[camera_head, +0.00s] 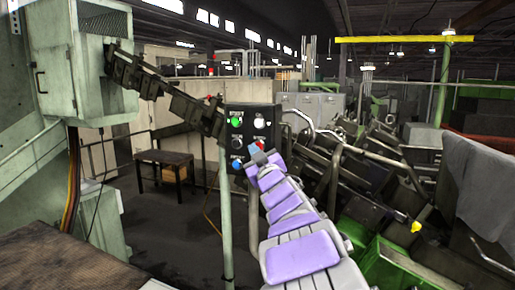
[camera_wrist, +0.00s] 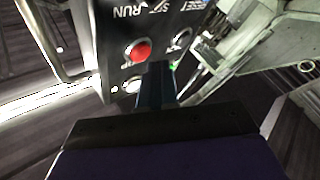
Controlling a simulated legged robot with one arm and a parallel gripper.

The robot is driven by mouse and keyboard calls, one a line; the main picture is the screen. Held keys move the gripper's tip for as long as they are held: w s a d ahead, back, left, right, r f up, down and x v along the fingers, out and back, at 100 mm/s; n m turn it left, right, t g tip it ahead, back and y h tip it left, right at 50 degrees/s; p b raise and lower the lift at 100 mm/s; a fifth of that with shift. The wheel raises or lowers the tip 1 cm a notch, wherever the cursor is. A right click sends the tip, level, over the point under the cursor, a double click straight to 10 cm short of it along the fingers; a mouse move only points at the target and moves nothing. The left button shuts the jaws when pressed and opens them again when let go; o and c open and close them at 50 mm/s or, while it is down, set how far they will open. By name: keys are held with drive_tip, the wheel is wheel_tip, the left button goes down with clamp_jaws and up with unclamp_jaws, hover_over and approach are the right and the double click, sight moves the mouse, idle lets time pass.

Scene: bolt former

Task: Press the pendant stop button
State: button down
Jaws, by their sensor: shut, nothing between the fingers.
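The pendant (camera_head: 247,112) is a dark box with several coloured buttons, hanging in the middle of the head view. Its red button (camera_head: 259,143) is on the right side, partly hidden by my gripper (camera_head: 257,151). In the wrist view the red button (camera_wrist: 138,50) shows clear on the pendant face (camera_wrist: 152,15), just left of and above my fingertips (camera_wrist: 157,68). My gripper is shut and empty, pointing at the pendant face close to the red button. I cannot tell whether the fingertips touch the face. No label beside the red button is readable.
A green button (camera_head: 236,122), a white button (camera_head: 259,122), a black knob (camera_head: 236,143) and a blue button (camera_head: 237,163) surround the red one. A pale green post (camera_head: 226,220) stands below the pendant. Machinery with pipes (camera_head: 345,150) lies to the right.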

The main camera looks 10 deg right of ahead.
drive_tip(key=shift+w+d, duration=0.25)
drive_tip(key=shift+w+d+r+p, duration=0.1)
drive_tip(key=shift+w+d+p, duration=0.15)
drive_tip(key=shift+w+p, duration=0.05)
idle(0.9)
drive_tip(key=shift+a, duration=0.1)
drive_tip(key=shift+s+a+b, duration=0.4)
drive_tip(key=shift+s, duration=0.3)
drive_tip(key=shift+a, duration=0.1)
drive_tip(key=s+a+b, duration=0.1)
drive_tip(key=s, duration=0.1)
drive_tip(key=s+a+b, duration=0.1)
drive_tip(key=s+a, duration=0.1)
idle(0.5)
drive_tip(key=shift+d, duration=0.15)
